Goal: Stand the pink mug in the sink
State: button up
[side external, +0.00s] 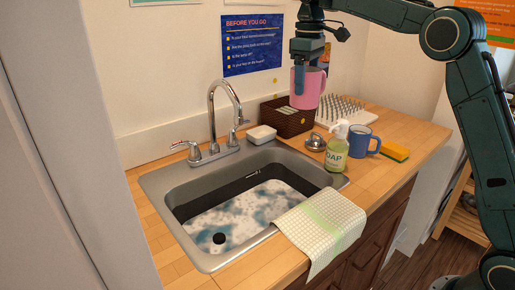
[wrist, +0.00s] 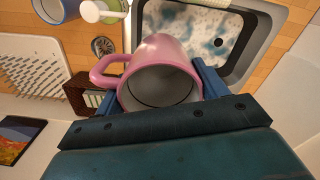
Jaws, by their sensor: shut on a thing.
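The pink mug (side external: 310,88) is held in the air by my gripper (side external: 303,80), above the brown basket at the back of the counter. In the wrist view the mug (wrist: 160,60) sits between my two blue fingers, its opening towards the camera and its handle to the left. My gripper (wrist: 162,88) is shut on the mug. The sink (side external: 163,182) is to the left of and below the mug in the side view. It holds whitish, sudsy-looking water with bluish patches. In the wrist view the sink (wrist: 262,50) lies beyond the mug at the upper right.
A brown basket (side external: 290,122), white drying rack (side external: 345,108), blue mug (side external: 362,141), soap bottle (side external: 335,152) and sponge (side external: 395,151) crowd the counter right of the sink. The faucet (side external: 212,115) rises behind the sink. A checked cloth (side external: 322,228) hangs over the front edge.

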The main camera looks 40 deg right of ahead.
jog(key=shift+w+a+f+n, duration=0.15)
jog(key=shift+w+a+f, duration=0.1)
jog(key=shift+a, duration=0.3)
jog(key=shift+w+a+f+n, duration=0.15)
jog(key=shift+a+f, duration=0.05)
jog(key=shift+a, duration=0.35)
notch_tip(320, 180, down, 33)
jog(key=shift+f, duration=0.15)
jog(key=shift+f, duration=2.05)
jog(key=shift+f, duration=0.15)
jog(key=o, duration=1.4)
